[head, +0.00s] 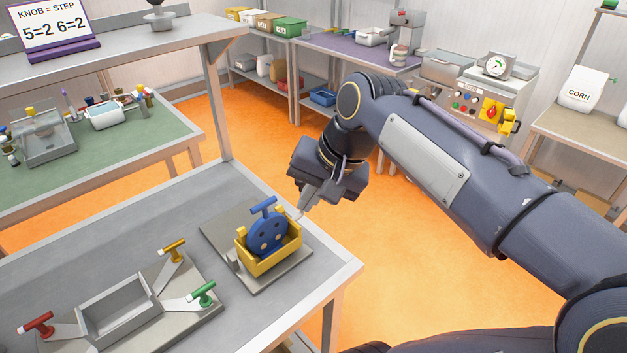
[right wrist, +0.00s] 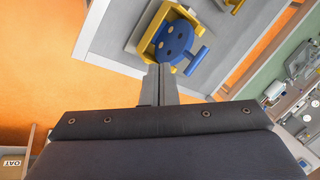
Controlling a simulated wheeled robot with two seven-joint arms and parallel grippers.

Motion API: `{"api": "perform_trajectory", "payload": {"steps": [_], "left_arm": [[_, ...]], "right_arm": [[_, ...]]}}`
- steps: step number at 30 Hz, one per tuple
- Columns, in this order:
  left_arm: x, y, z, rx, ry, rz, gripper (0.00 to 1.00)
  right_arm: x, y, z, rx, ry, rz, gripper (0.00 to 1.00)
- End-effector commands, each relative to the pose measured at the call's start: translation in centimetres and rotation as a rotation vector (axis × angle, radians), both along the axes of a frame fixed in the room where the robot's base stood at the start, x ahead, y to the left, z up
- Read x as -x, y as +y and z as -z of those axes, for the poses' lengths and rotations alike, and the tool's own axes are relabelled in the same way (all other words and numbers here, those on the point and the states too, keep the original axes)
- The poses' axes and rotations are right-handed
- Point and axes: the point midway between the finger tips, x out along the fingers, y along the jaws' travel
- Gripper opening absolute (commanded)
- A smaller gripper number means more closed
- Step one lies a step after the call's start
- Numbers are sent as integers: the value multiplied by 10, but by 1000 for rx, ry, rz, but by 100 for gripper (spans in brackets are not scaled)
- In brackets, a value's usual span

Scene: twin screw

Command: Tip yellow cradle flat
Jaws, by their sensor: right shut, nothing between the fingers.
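The yellow cradle (head: 272,261) sits on a grey plate (head: 216,229) near the right end of the workbench. A blue disc (head: 264,238) with several holes and a blue T-handle stands upright in it. My right gripper (head: 303,209) is shut and empty. Its fingertips are just behind the cradle's right side, close to it; I cannot tell whether they touch. In the right wrist view the shut fingers (right wrist: 161,70) point at the yellow cradle (right wrist: 150,42) and the blue disc (right wrist: 176,43). My left gripper is not in view.
A grey tray fixture (head: 120,309) with red, yellow and green T-handles stands left of the plate. The bench's right edge is close to the cradle, with orange floor (head: 390,250) beyond. A sign (head: 52,32) stands on the raised shelf at the upper left.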

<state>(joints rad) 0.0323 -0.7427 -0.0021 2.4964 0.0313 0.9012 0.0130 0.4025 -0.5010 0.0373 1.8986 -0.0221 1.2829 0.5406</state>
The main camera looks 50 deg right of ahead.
Motion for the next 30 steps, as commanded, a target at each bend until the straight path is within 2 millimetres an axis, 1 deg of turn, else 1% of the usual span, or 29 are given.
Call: {"api": "perform_trajectory", "payload": {"steps": [1,3,6,9,12,16,25,28,30], "left_arm": [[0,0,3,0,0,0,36],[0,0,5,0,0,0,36],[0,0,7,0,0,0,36],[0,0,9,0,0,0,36],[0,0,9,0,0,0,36],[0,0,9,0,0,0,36],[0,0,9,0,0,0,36],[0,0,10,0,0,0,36],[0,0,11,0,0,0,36]], "right_arm": [[-2,-19,-9,-15,24,96,0],[-2,-39,-22,-39,57,214,0],[0,-63,-37,-68,92,357,0],[3,-80,-47,-89,117,464,0],[5,-90,-54,-102,131,529,0],[7,-94,-57,-108,137,562,0],[6,-94,-57,-108,136,561,0],[5,-94,-52,-108,138,560,0],[3,-94,-45,-108,139,560,0]]}}
